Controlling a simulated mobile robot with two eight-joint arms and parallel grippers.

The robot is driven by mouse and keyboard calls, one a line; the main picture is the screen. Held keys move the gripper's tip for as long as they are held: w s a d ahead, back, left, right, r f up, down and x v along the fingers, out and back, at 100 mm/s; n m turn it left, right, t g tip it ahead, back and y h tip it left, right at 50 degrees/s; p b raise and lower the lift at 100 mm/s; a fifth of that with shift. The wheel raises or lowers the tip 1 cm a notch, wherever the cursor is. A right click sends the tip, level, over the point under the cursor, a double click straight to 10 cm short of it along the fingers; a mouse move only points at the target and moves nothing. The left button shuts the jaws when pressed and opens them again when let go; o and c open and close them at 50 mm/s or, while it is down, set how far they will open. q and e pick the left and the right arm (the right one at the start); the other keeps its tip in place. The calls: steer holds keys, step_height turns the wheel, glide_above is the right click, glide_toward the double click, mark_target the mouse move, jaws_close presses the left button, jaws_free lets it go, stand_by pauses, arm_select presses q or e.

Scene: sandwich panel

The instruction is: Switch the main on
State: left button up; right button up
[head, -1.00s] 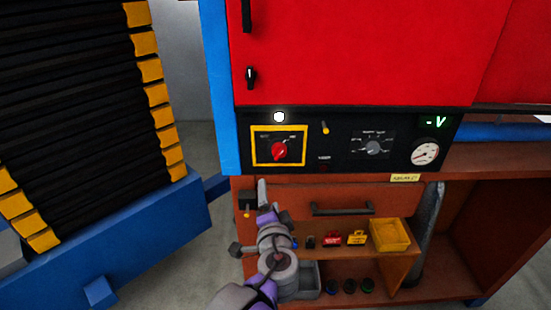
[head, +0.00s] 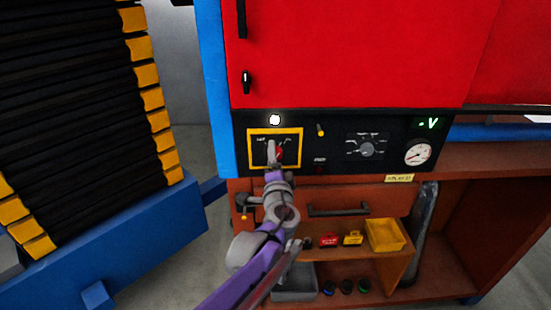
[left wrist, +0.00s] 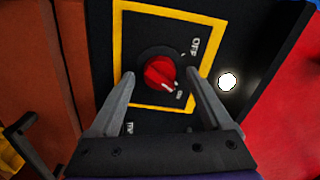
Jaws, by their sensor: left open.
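The main switch is a red rotary knob (left wrist: 160,73) on a black panel inside a yellow square frame (left wrist: 118,50). In the head view the knob (head: 279,153) is partly hidden by my left gripper (head: 272,152). In the left wrist view my left gripper (left wrist: 162,85) is open, with one finger on each side of the knob and gaps to it. I cannot tell how deep the fingertips reach. The word OFF shows beside the knob in the wrist view; its white mark points away from that word. My right gripper is not in view.
A lit white lamp (head: 275,119) sits above the frame. To the right are a small yellow toggle (head: 320,130), a grey selector (head: 366,149), a gauge (head: 418,155) and a green display (head: 428,124). A drawer handle (head: 338,210) juts out below.

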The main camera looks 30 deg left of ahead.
arm_select(q)
steer(key=shift+w+a, duration=0.15)
steer(key=shift+w, duration=0.05)
jaws_close()
steer(key=shift+m, duration=1.6)
jaws_free()
steer(key=shift+s, duration=0.1)
